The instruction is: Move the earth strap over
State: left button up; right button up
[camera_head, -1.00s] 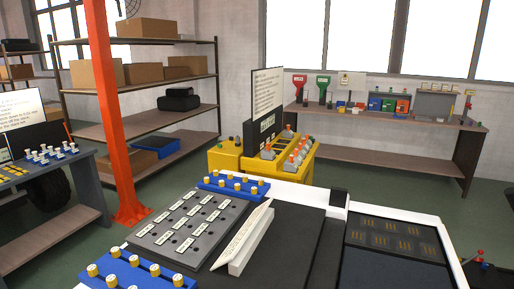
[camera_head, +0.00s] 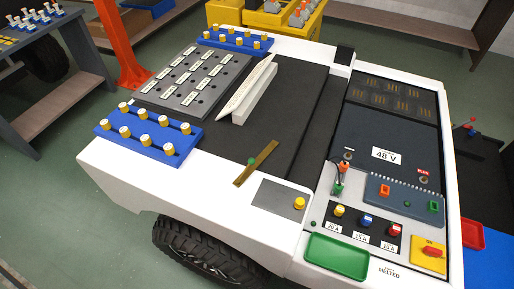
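No part is labelled as an earth strap. A flat brass-coloured strip (camera_head: 256,163) lies at a slant on the white cart top (camera_head: 205,165), partly over the edge of the black mat, with a small green knob (camera_head: 251,160) by its middle. A short dark lead with an orange part and a green end (camera_head: 338,188) stands near a round post (camera_head: 348,154) left of the 48 V label (camera_head: 386,155). I cannot tell which of these is the strap. Neither of my grippers is in view.
A grey plate with a yellow knob (camera_head: 299,203) is beside the strip. A green tray (camera_head: 337,257) and a fuse panel (camera_head: 364,226) sit at the front right. Blue racks with yellow pegs (camera_head: 148,136) stand at the left. A white wedge-shaped sign (camera_head: 248,92) is on the mat.

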aim_at(257, 158)
jog(key=k+l, duration=0.4)
jog(key=k+l+z, duration=0.1)
jog(key=k+l, duration=0.3)
jog(key=l, duration=0.1)
